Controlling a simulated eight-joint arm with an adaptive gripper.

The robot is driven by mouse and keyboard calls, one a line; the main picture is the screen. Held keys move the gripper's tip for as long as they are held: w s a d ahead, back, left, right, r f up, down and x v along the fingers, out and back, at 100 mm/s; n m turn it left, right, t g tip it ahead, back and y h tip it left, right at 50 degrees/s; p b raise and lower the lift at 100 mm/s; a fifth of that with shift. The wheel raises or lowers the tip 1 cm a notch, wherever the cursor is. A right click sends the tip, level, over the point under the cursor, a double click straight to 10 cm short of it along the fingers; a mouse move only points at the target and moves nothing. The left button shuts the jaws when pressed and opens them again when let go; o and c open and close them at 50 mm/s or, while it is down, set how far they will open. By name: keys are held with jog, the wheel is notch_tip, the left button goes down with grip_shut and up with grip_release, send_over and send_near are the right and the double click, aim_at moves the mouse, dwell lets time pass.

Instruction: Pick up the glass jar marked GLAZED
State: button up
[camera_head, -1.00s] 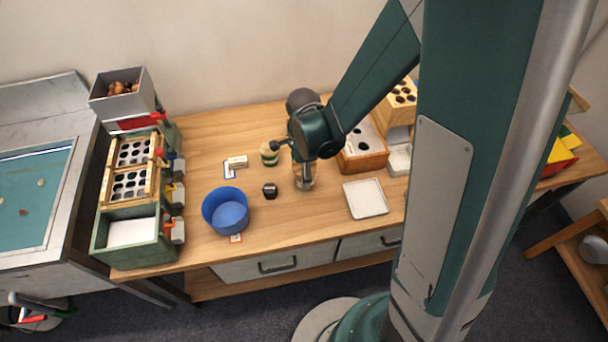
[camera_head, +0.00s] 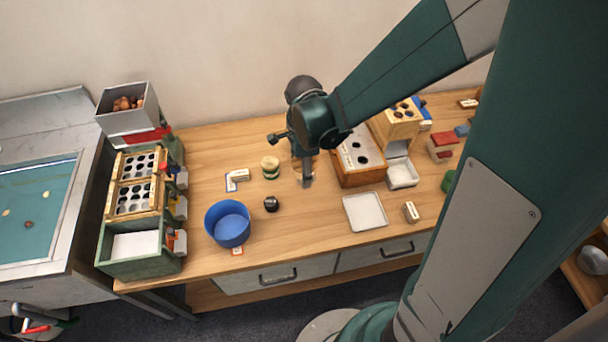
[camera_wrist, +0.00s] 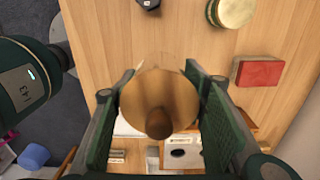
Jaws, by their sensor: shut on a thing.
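My gripper (camera_head: 307,180) points down over the middle of the table. In the wrist view my gripper (camera_wrist: 160,120) has its two green pads shut on a glass jar (camera_wrist: 145,80) from either side. In the head view the jar (camera_head: 298,172) is mostly hidden behind my fingers. No GLAZED marking can be read, and I cannot tell whether the jar's base touches the table.
A green-and-cream jar (camera_head: 271,168), a dark small item (camera_head: 271,204) and a blue bowl (camera_head: 228,223) stand left. A wooden holed box (camera_head: 358,160) stands close right, a white tray (camera_head: 365,212) in front of it. A red block (camera_wrist: 258,73) lies near the jar.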

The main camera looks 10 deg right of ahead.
jog(key=shift+r, duration=0.5)
